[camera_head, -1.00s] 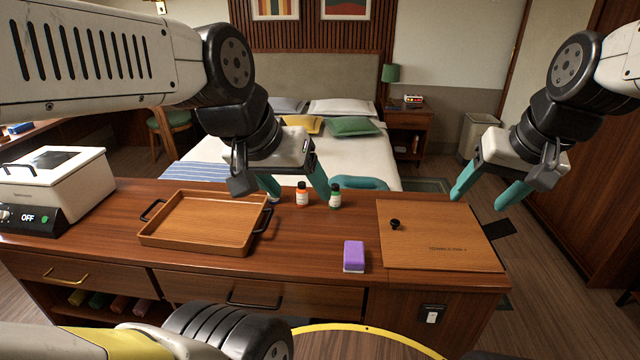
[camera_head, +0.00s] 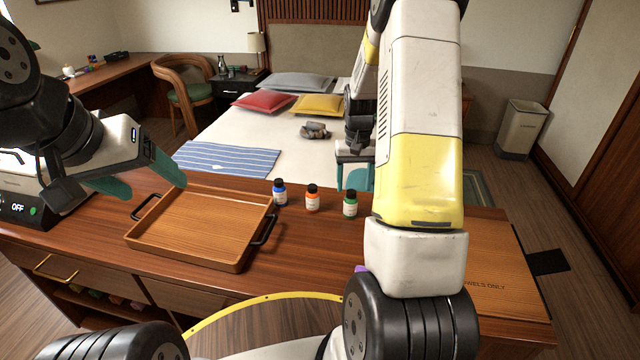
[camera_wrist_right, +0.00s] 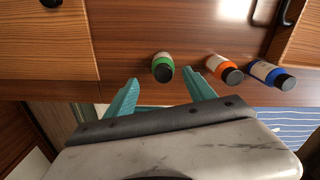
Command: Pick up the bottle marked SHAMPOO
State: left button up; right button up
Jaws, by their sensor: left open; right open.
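Three small bottles with black caps stand on the wooden counter: a blue bottle (camera_head: 279,193), an orange bottle (camera_head: 312,200) and a green bottle (camera_head: 350,204). Their labels are too small to read, so I cannot tell which says SHAMPOO. My right gripper (camera_head: 352,178) is open behind the green bottle in the head view. In the right wrist view its open fingers (camera_wrist_right: 163,82) point at the green bottle (camera_wrist_right: 163,66), which appears between and just beyond the tips. The orange bottle (camera_wrist_right: 226,70) and blue bottle (camera_wrist_right: 272,75) are to the right there. My left gripper (camera_head: 155,186) is open above the tray's left side.
An empty wooden tray (camera_head: 190,246) with black handles lies left of the bottles. A wooden board (camera_head: 500,265) lies on the right, partly behind my right arm. A purple block is almost hidden behind that arm. A white appliance stands far left. A bed is behind.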

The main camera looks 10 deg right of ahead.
aim_at(351, 202)
jog(key=f, duration=0.7)
jog(key=shift+a, duration=0.35)
jog(key=shift+c, duration=0.4)
grip_shut()
